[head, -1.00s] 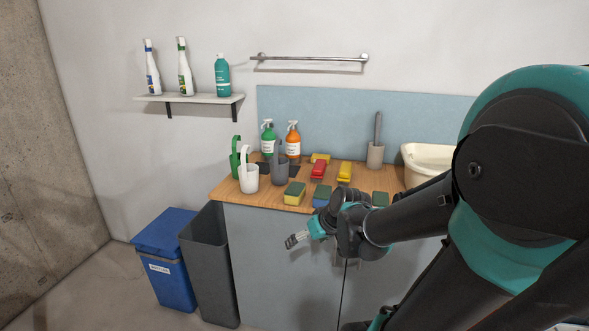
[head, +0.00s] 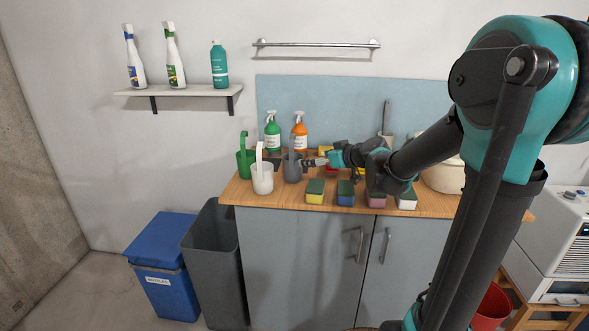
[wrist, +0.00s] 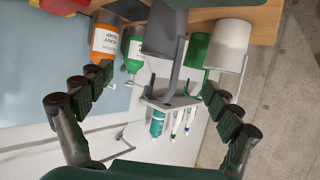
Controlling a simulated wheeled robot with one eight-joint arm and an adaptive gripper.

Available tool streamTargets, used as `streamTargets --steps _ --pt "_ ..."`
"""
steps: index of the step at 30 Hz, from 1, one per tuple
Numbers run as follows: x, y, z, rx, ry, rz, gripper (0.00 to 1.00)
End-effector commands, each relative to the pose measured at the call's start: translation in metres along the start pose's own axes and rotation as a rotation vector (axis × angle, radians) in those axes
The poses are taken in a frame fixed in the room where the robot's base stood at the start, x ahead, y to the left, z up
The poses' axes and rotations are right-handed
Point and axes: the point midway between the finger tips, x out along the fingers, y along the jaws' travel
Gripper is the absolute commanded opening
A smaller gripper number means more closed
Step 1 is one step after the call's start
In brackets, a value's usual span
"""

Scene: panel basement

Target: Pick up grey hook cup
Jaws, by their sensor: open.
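The grey hook cup (head: 292,171) stands upright on the wooden counter, just right of the white hook cup (head: 262,179). My gripper (head: 313,162) is open and points left at the grey cup's upper part from close on its right. In the wrist view the grey cup (wrist: 163,30) is at the top centre, ahead of my spread fingers (wrist: 157,84), with nothing held. The cup's upright hook strip shows in the gap between the fingers. I cannot tell whether any finger touches it.
A green hook cup (head: 245,162) stands behind the white one. Green (head: 272,133) and orange (head: 299,134) spray bottles stand behind. Several sponges (head: 345,193) line the counter's front. A wall shelf (head: 182,91) holds bottles. Bins (head: 215,255) stand at the counter's left.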

Motion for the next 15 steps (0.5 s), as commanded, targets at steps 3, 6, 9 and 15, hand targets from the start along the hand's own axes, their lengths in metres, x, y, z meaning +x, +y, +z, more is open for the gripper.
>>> streamTargets --steps 3,6,9,15 --pt "0.022 0.000 0.000 -0.003 -0.001 -0.002 0.91" --pt "0.038 -0.001 0.000 -0.001 -0.001 -0.002 0.91" --pt "0.054 -0.001 0.000 -0.002 -0.001 -0.001 0.91" --pt "0.074 0.000 0.000 0.000 -0.001 0.000 0.91"
